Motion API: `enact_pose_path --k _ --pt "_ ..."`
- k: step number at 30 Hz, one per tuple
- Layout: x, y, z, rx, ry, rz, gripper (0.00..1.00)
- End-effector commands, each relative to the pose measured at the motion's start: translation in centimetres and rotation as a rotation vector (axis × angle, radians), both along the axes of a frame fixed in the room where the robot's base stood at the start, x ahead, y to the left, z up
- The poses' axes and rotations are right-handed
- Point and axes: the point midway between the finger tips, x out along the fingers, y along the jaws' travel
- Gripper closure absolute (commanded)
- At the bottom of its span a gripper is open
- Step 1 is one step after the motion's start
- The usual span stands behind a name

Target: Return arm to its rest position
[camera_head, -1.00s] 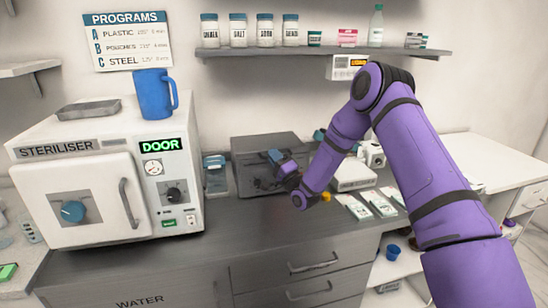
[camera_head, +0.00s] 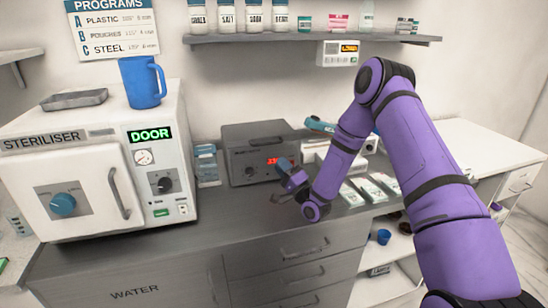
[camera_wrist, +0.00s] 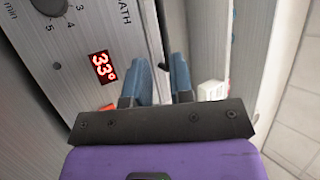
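My purple arm (camera_head: 435,165) reaches in from the right, bent at a high elbow, with its lower part coming down over the counter. My gripper (camera_head: 283,165) is at the right front of a grey bath unit (camera_head: 240,172) with a red display. In the wrist view my gripper (camera_wrist: 160,68) shows two blue fingers with a gap between them and nothing held. The bath's panel (camera_wrist: 75,90) is close by on the left there, its display reading 33°. I cannot tell whether the fingers touch it.
A white steriliser (camera_head: 95,165) with a blue mug (camera_head: 143,82) on top stands at left. Flat packets (camera_head: 372,190) and a white device lie right of my wrist. A shelf (camera_head: 310,38) with jars is above. The front of the counter (camera_head: 200,232) is clear.

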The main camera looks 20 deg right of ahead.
Motion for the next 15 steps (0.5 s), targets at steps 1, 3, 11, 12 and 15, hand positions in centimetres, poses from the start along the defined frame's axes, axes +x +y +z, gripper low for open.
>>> enact_pose_path --k 1,3,11,12,15 --pt "-0.37 -0.17 -0.24 0.0 0.001 0.0 0.79" --pt "-0.74 -0.3 -0.42 0.001 0.001 0.002 0.79" --pt "-1.02 -0.43 -0.55 0.001 -0.001 0.002 0.79" --pt "-1.02 -0.43 -0.55 0.001 -0.001 0.002 0.79" --pt "-1.01 -0.43 -0.54 0.001 -0.001 0.002 0.79"
